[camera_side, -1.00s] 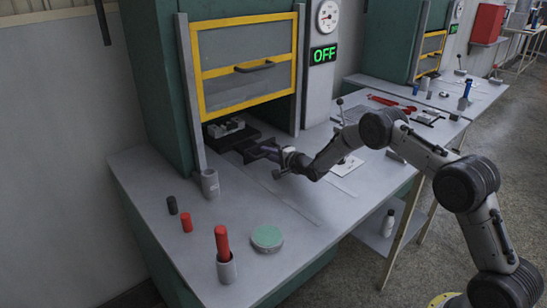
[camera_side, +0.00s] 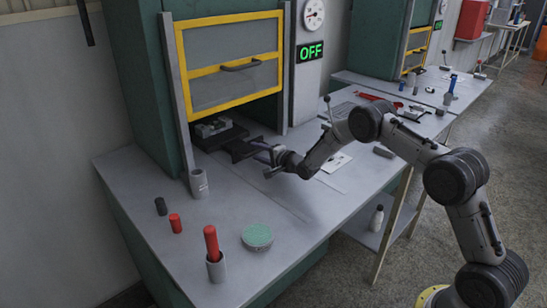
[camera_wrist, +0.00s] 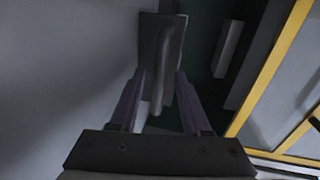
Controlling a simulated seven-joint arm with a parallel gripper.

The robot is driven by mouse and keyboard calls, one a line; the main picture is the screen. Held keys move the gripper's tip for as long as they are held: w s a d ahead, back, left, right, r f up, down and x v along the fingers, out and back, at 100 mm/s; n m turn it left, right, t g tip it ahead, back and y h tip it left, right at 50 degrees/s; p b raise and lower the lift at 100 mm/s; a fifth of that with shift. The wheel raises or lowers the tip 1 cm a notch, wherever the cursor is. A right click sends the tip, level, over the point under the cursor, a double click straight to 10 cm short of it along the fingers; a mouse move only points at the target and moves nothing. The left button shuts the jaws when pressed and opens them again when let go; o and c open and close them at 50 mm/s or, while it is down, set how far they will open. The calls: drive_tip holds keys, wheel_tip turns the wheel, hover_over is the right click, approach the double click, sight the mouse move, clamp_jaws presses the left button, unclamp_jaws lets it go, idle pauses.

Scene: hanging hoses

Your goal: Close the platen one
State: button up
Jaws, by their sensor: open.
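The press stands at the left of the side view, with a yellow-framed door (camera_side: 228,62) raised above an opening. A dark platen (camera_side: 207,141) with light grey blocks on it sits low in that opening. My gripper (camera_side: 246,148) is at the front right of the platen, low over the bench. In the wrist view my gripper (camera_wrist: 158,85) is open, its two fingers on either side of a grey plate-like part (camera_wrist: 160,45). I cannot tell whether they touch it or whether it belongs to the platen.
A grey cup (camera_side: 199,184), a black cylinder (camera_side: 161,206), a red cylinder (camera_side: 175,223), a red rod (camera_side: 211,243) in a holder and a green-topped disc (camera_side: 257,236) stand on the bench (camera_side: 130,180). A lit OFF sign (camera_side: 311,51) is right of the door. The bench's middle front is clear.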

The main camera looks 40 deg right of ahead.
drive_tip(key=v, duration=1.2)
drive_tip(key=shift+s, duration=0.15)
drive_tip(key=shift+a+r, duration=0.1)
drive_tip(key=shift+a, duration=0.05)
drive_tip(key=s+a+r+n+t+y, duration=0.1)
drive_tip(key=a+r, duration=0.1)
drive_tip(key=r, duration=0.9)
drive_tip(key=a+r+n+t, duration=0.1)
drive_tip(key=a+r+t, duration=0.15)
drive_tip(key=r, duration=0.85)
drive_tip(key=s+a+r+n+g+h, duration=0.1)
drive_tip(key=s+a+r+n+g, duration=0.15)
drive_tip(key=s+r, duration=0.7)
drive_tip(key=s+a+f+n+g, duration=0.1)
drive_tip(key=s+f+n+g, duration=0.15)
drive_tip(key=s, duration=0.55)
drive_tip(key=s+a+f+n+g, duration=0.1)
drive_tip(key=s+n, duration=0.2)
drive_tip(key=s, duration=0.5)
drive_tip(key=s+f+n+g, duration=0.7)
drive_tip(key=s+f, duration=0.5)
drive_tip(key=s, duration=0.3)
drive_tip(key=shift+s+a+f+n, duration=0.2)
drive_tip(key=shift+a+f+n, duration=0.1)
drive_tip(key=shift+n, duration=0.2)
